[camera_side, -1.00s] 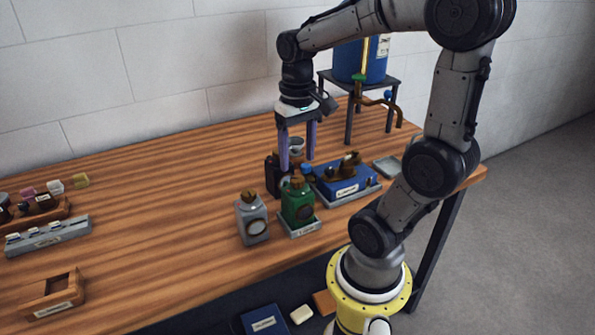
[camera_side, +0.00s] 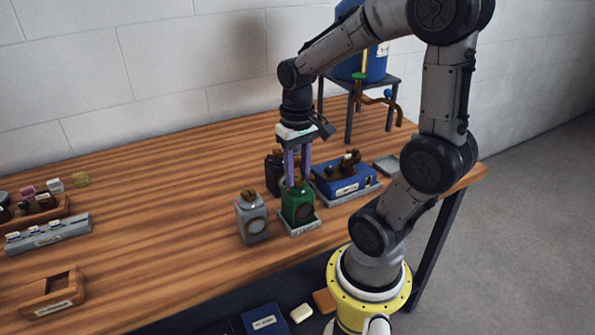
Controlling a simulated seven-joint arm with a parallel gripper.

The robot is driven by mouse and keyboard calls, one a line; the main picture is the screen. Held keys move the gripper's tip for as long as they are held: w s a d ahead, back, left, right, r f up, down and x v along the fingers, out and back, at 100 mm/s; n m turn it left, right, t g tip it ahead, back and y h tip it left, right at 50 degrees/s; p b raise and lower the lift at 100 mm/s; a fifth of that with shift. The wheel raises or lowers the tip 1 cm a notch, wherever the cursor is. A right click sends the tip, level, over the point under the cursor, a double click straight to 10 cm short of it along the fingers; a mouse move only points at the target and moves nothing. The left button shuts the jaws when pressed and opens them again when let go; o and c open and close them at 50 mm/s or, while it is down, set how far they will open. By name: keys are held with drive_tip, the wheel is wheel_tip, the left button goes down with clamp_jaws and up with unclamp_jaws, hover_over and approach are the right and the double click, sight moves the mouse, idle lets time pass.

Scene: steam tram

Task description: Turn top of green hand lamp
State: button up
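The green hand lamp (camera_side: 297,207) stands upright on a small grey labelled tray (camera_side: 300,229) near the table's front edge. Its brown top shows between my fingers. My gripper (camera_side: 297,183) points straight down, with its two purple fingers at the lamp's top, one on each side of it. The fingers are closer together than before, but a gap shows between them. I cannot tell whether they touch the top.
A grey lamp (camera_side: 253,218) stands close on the left. A dark lamp (camera_side: 273,172) stands just behind. A blue box (camera_side: 345,182) with brown parts sits on the right. A blue barrel (camera_side: 362,62) on a stand is at the back. The table's left middle is clear.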

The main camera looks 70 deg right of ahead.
clamp_jaws()
drive_tip(key=shift+n, duration=0.3)
drive_tip(key=n, duration=0.9)
idle(0.4)
drive_tip(key=o, duration=0.8)
unclamp_jaws()
